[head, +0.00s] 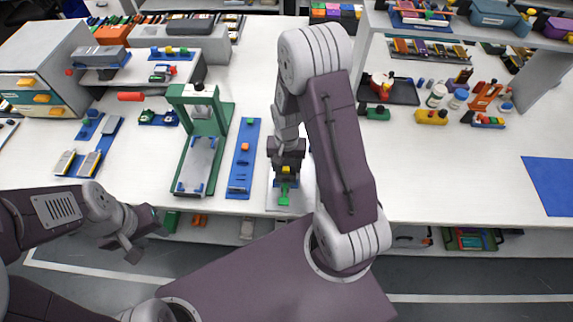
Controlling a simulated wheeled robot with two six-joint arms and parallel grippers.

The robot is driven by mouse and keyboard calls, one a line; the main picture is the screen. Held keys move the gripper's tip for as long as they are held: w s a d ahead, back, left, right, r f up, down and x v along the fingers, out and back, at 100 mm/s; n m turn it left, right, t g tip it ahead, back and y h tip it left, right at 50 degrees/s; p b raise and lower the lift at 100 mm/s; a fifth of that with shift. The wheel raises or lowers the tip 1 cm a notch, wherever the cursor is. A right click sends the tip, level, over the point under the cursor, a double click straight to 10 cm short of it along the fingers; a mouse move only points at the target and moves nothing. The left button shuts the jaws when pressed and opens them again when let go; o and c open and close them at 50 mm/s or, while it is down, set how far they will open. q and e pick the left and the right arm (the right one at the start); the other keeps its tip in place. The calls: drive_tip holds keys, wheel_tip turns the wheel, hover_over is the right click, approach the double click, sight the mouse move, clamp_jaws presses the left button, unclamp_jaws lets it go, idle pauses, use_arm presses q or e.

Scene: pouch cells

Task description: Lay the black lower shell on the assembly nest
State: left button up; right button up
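My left gripper (142,233) hangs in front of the table's front edge at the lower left. Its two fingers look apart, with nothing between them. My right gripper (287,160) points down near the table's front edge, over a blue fixture (291,188) on a pale plate, with yellow and green parts beside it. This may be the assembly nest, though the gripper covers much of it. The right fingertips are hard to make out, and I cannot tell whether they hold anything. I cannot pick out the black lower shell for sure.
A green press frame (222,118) and a long blue strip (243,160) stand left of my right gripper. A black tray (402,93) and bottles (437,95) stand at the right under a shelf. The table (450,180) is clear at the front right.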

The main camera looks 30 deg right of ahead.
drive_tip(key=shift+p, duration=0.4)
idle(1.0)
drive_tip(key=shift+f+b, duration=0.8)
drive_tip(key=shift+f, duration=0.2)
drive_tip(key=o, duration=1.5)
drive_tip(key=shift+c, duration=0.2)
drive_tip(key=shift+r, duration=0.1)
wheel_tip(320, 180, up, 9)
drive_tip(key=shift+f+p, duration=0.1)
drive_tip(key=shift+p, duration=0.2)
